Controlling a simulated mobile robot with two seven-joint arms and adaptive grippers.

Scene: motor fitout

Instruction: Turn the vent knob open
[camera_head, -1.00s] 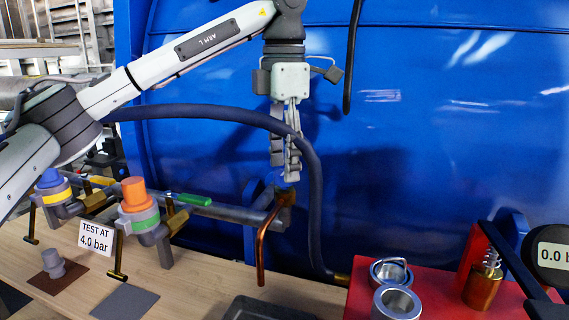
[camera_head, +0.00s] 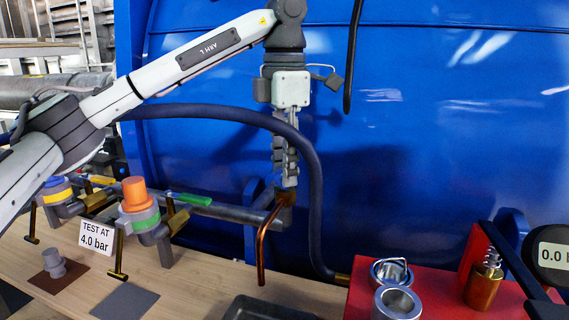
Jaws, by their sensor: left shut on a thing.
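My left gripper (camera_head: 286,184) points straight down at the right end of the grey pipe (camera_head: 229,212). Its fingers are shut at the top of the vent fitting, where a bent copper tube (camera_head: 262,247) comes off and hangs down. The vent knob is hidden by the fingers, so its angle cannot be told. My right gripper is not in view.
A dark hose (camera_head: 314,190) arches close beside the gripper. Valves with an orange cap (camera_head: 135,190) and a blue cap (camera_head: 52,179) stand at left, near a "TEST AT 4.0 bar" sign (camera_head: 97,237). A red unit (camera_head: 349,297) with metal cups and a gauge (camera_head: 552,254) is at right.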

